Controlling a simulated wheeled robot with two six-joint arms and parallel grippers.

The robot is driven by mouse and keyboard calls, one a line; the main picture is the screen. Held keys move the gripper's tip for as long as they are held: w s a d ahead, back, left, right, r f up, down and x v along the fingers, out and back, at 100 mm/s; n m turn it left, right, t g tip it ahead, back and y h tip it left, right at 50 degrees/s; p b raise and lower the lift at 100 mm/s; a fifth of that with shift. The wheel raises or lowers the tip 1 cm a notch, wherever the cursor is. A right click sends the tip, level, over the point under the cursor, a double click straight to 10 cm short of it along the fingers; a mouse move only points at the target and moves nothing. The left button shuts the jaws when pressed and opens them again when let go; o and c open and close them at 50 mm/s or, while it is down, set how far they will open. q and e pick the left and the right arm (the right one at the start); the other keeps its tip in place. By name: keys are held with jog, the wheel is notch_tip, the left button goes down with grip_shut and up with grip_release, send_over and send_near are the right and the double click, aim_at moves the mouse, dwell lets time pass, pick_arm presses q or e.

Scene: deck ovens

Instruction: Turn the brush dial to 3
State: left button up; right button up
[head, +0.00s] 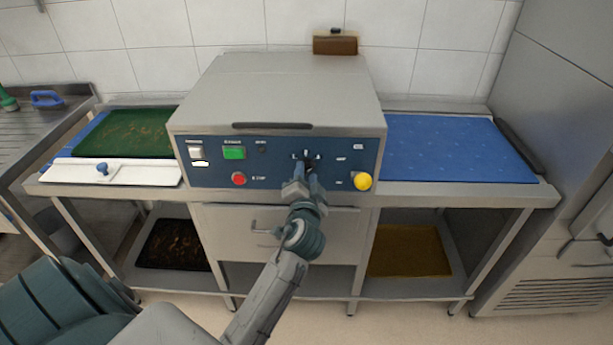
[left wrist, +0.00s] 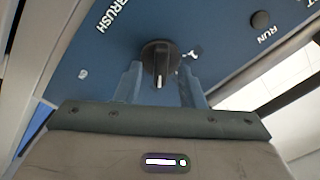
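The brush dial is a black knob (left wrist: 160,57) on the machine's blue control panel (head: 270,178). In the left wrist view it sits beside the word BRUSH, and its white pointer line points down in that picture. In the head view the dial is mostly hidden behind my left gripper (head: 308,172), with small white scale marks around it. My left gripper (left wrist: 160,82) is open, with one finger on each side of the dial. I cannot tell whether the fingers touch it. The number at the pointer is hidden. My right gripper is not in view.
The panel also carries a white switch (head: 196,153), a green button (head: 233,152), a red button (head: 239,179) and a yellow knob (head: 363,181). A green mat (head: 128,132) lies left, a blue belt (head: 455,148) right. A drawer (head: 335,232) is below the panel.

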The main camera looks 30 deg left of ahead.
pick_arm(q)
jog(key=b+v, duration=0.2)
jog(key=v, duration=0.8)
jog(key=shift+s, duration=0.25)
jog(key=shift+d, duration=0.1)
